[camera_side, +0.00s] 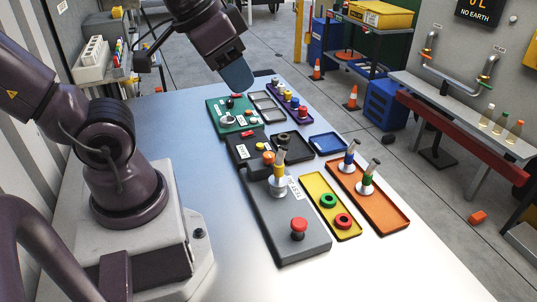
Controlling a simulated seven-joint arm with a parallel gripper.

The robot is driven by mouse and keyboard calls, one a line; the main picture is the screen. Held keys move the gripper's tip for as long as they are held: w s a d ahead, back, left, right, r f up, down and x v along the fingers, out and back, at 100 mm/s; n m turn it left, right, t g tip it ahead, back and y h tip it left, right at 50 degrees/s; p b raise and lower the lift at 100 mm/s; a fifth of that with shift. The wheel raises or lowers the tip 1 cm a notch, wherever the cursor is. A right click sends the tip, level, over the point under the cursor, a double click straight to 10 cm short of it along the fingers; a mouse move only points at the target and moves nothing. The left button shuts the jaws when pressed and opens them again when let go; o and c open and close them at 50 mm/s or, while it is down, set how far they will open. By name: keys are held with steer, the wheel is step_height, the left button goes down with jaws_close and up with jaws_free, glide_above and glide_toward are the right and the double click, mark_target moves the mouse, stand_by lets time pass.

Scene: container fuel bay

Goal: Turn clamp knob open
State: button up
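My gripper (239,78) is high above the far end of the table, tilted down, with a dark blue tip. Its fingers cannot be told apart, and nothing is seen held in it. Below it is a green panel (217,105) with a silver knob (229,119) and small coloured buttons. Nearer, a dark box (238,152) carries an orange knob (268,157). I cannot tell for certain which knob is the clamp knob. The gripper is apart from all of these.
A grey panel (262,228) has a red button (298,224) and an upright yellow-banded fitting (279,170). A yellow tray (318,188) holds green and red rings. An orange tray (390,215) holds two upright handled fittings. The table's left side is clear.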

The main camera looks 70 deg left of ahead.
steer(key=shift+o, duration=1.2)
steer(key=a+f+n+g, duration=0.1)
steer(key=a, duration=0.1)
steer(key=w+a+f+n+g, duration=0.1)
steer(key=a+f, duration=0.1)
steer(key=shift+f+n, duration=0.2)
steer(key=shift+n, duration=0.1)
steer(key=n+h, duration=0.3)
steer(key=n, duration=2.1)
glide_toward(269, 154)
steer(key=x, duration=0.9)
steer(key=shift+f, duration=0.1)
steer(key=c, duration=0.9)
